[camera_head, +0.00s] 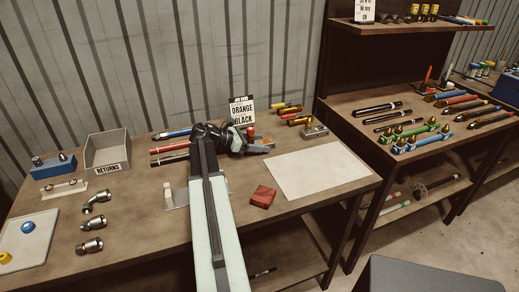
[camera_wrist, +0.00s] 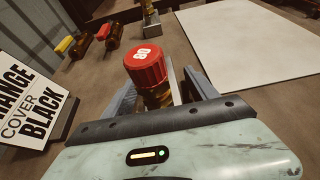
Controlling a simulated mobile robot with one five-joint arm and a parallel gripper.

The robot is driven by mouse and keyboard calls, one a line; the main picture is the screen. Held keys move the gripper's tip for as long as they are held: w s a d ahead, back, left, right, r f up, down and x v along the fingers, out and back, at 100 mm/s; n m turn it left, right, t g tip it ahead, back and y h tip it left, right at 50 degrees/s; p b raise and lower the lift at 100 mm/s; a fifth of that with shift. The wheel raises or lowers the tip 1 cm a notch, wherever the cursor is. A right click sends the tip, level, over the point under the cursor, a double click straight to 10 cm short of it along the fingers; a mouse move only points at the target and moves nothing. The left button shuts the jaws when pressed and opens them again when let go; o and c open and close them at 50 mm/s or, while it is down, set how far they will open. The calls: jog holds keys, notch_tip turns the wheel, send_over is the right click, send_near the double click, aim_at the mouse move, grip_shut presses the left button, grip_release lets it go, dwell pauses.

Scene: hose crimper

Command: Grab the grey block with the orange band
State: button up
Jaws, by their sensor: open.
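I cannot make out a clear orange band on any grey block. A small grey block (camera_head: 315,132) with a brass-coloured piece on it stands right of the sign; it appears at the top of the wrist view (camera_wrist: 151,22). My gripper (camera_head: 262,149) is low over the table's back middle, its fingers open. In the wrist view, a red cap marked 80 (camera_wrist: 146,65) on a brass-coloured body shows between the fingers of my gripper (camera_wrist: 160,90). A pale grey shape just right of the cap is partly hidden. I cannot tell whether anything touches the fingers.
The black-and-white sign (camera_head: 242,112) stands just behind my gripper, close on the left in the wrist view. Coloured tubes (camera_head: 170,149) lie left of my arm. A white sheet (camera_head: 318,170) leaves clear room right. A red folded cloth (camera_head: 263,196) lies in front.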

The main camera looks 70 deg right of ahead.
grip_shut()
jog(key=shift+r, duration=0.1)
